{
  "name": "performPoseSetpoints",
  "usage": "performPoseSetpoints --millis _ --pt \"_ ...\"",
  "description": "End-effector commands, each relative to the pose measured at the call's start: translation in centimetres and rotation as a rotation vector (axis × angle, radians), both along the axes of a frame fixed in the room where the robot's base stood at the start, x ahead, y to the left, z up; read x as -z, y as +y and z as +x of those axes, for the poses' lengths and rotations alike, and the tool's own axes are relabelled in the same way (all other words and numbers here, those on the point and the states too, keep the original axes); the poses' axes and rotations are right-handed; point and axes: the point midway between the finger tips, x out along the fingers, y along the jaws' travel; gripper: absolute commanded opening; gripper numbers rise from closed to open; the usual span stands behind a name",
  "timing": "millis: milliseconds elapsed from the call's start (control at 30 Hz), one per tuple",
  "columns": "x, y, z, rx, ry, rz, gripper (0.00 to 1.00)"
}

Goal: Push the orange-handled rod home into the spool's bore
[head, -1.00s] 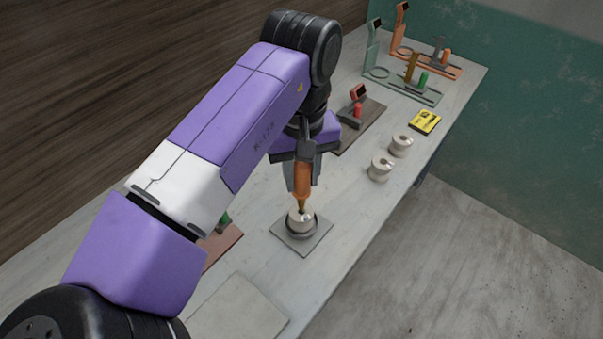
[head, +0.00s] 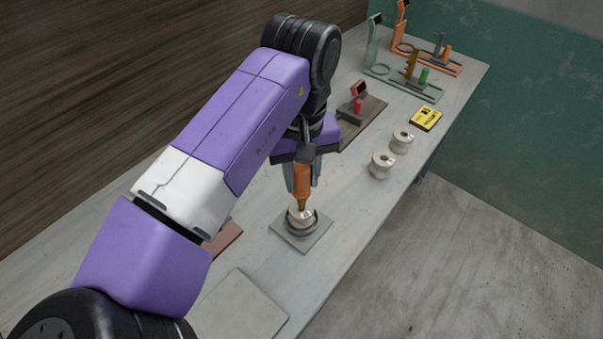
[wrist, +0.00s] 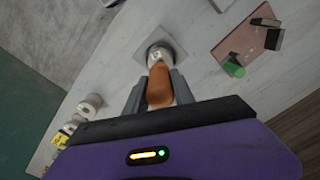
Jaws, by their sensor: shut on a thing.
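The orange-handled rod (head: 303,181) is upright in my gripper (head: 303,186), handle between the two fingers. Its brass-coloured lower end meets the top of the white spool (head: 301,219); how deep it sits in the bore cannot be seen. The spool stands in a dark ring on a grey square plate (head: 316,238). In the wrist view, my gripper (wrist: 159,92) is shut on the orange handle (wrist: 160,84), and the spool (wrist: 158,55) shows just beyond the handle's end. The handle hides most of the lower rod there.
Two white spools (head: 381,165) (head: 401,141) stand to the right, near a yellow card (head: 425,118). Fixtures with red, green and orange parts stand farther back. A flat pale board (head: 238,311) lies at the front. The table's right edge is close to the plate.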

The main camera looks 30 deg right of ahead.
Motion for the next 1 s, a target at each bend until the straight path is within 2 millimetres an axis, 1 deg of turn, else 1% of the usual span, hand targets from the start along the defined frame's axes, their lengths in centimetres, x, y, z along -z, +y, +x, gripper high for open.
performPoseSetpoints --millis 833,1000 --pt "1.6 0.0 0.0 0.000 0.000 0.000 0.00" --pt "1.6 0.0 0.0 0.000 0.000 0.000 0.00"
